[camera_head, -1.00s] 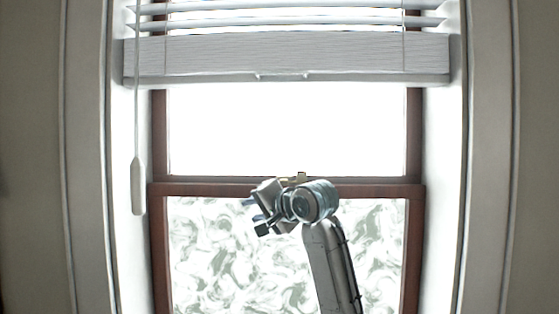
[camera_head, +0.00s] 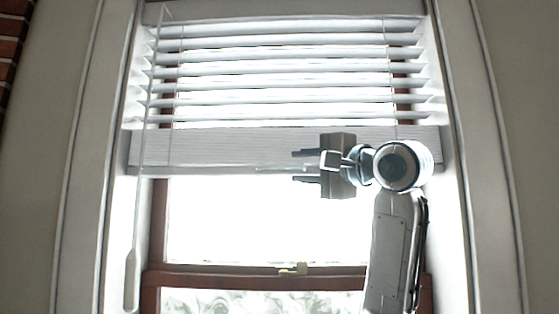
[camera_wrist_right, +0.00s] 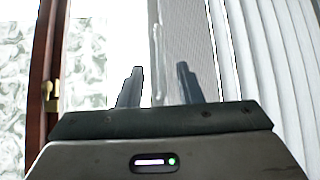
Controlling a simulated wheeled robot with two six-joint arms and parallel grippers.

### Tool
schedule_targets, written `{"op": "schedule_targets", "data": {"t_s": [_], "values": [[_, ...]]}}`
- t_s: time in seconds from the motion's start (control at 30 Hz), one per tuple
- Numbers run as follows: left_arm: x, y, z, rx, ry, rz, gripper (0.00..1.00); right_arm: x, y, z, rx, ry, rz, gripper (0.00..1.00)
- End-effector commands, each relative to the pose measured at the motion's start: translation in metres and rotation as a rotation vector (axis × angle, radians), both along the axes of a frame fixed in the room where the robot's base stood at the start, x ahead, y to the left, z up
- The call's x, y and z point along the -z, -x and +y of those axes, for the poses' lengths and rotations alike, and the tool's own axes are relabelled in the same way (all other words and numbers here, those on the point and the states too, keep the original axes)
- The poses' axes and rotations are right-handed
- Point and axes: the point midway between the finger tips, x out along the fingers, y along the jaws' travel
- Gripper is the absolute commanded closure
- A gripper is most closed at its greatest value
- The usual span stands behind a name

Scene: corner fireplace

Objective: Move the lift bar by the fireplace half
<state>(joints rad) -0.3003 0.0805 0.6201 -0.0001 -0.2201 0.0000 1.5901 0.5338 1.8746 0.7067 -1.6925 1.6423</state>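The lift bar (camera_head: 230,147), a wide pale bottom rail of the window blind, spans the window horizontally in the head view. A small handle lip shows on its lower edge. It appears sideways in the right wrist view (camera_wrist_right: 190,38). My right gripper (camera_head: 304,167) is open and empty, level with the bar's lower edge, its fingers pointing left in the head view. In the wrist view its fingertips (camera_wrist_right: 158,75) are apart, with the bar's edge showing between them. I cannot tell whether they touch the bar. My left gripper is not in view.
Raised slats (camera_head: 290,75) stack above the bar. A wand (camera_head: 132,280) hangs at the left. The brown window sash (camera_head: 220,281) has a brass latch (camera_head: 293,269). White frame trim borders both sides, and brick shows at the upper left.

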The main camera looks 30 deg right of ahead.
Motion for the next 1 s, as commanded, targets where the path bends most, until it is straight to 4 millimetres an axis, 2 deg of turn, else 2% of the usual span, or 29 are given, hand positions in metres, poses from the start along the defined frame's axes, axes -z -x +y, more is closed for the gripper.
{"op": "schedule_targets", "data": {"t_s": [0.03,0.1,0.33,0.5,0.77,0.93,1.0], "values": [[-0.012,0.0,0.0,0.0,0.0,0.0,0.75,-0.006,-0.012,0.003,-0.002,-0.001,0.004,0.68],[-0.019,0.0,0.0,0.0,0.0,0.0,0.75,-0.008,-0.025,0.005,-0.003,-0.001,0.005,0.68],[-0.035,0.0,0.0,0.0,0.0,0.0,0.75,-0.01,-0.059,0.01,0.0,-0.001,0.003,0.68],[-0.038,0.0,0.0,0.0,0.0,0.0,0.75,-0.01,-0.068,0.012,0.0,0.001,0.0,0.68],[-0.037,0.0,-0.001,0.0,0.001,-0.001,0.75,-0.009,-0.069,0.012,0.001,0.001,0.0,0.68],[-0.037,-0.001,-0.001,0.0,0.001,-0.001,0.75,-0.009,-0.069,0.012,0.001,0.001,0.0,0.99],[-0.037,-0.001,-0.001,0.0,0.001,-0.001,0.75,-0.009,-0.069,0.012,0.001,0.001,0.0,1.0]]}}
